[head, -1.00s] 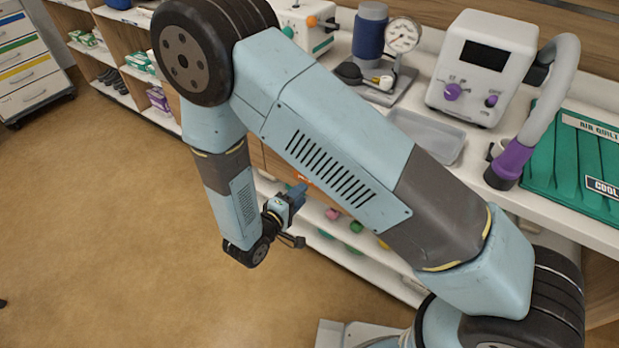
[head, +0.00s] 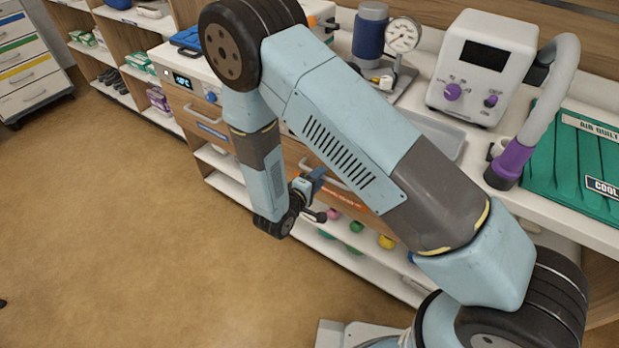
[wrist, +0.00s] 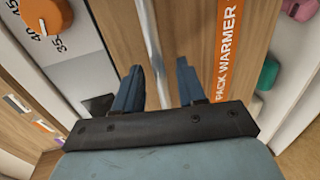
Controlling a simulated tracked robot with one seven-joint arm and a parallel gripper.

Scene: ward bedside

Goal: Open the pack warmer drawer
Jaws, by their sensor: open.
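The pack warmer drawer (wrist: 185,25) has a wood front with an orange "PACK WARMER" label (wrist: 228,50) and looks closed. Its metal bar handle (wrist: 152,50) runs between my fingers in the wrist view, and I cannot tell whether either finger touches it. In the head view, part of the handle (head: 345,179) and the orange label (head: 345,198) show beside my arm, which hides much of the drawer front. My gripper (wrist: 158,76) is open, its two blue fingers pointing at the drawer front. It also shows small in the head view (head: 317,174).
A neighbouring drawer with a bar handle (head: 203,116) and blue label is to the left. An orange knob (wrist: 48,14) sits above the drawer. Coloured items, including a yellow one (head: 386,242), are on the shelf below. The floor (head: 120,220) in front is clear.

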